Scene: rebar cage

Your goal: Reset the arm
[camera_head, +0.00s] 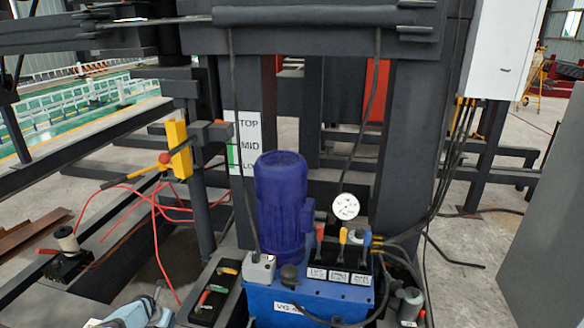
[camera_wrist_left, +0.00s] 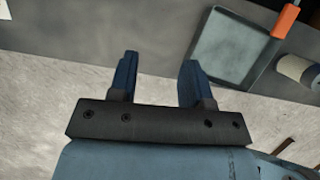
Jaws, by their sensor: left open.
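My left gripper (camera_wrist_left: 157,76) shows in the left wrist view with its two dark blue fingers spread apart and nothing between them. A grey surface edge and pale concrete floor lie beyond the fingers. In the head view, a part of my blue-grey left arm (camera_head: 130,314) shows at the bottom left edge; its fingers cannot be made out there. My right gripper is in neither view.
A blue hydraulic unit (camera_head: 310,300) with a purple motor (camera_head: 283,205) and a gauge (camera_head: 345,206) stands in the middle. A tray of coloured-handled tools (camera_head: 213,292) is left of it. An empty-looking dark tray (camera_wrist_left: 235,48) shows in the wrist view.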

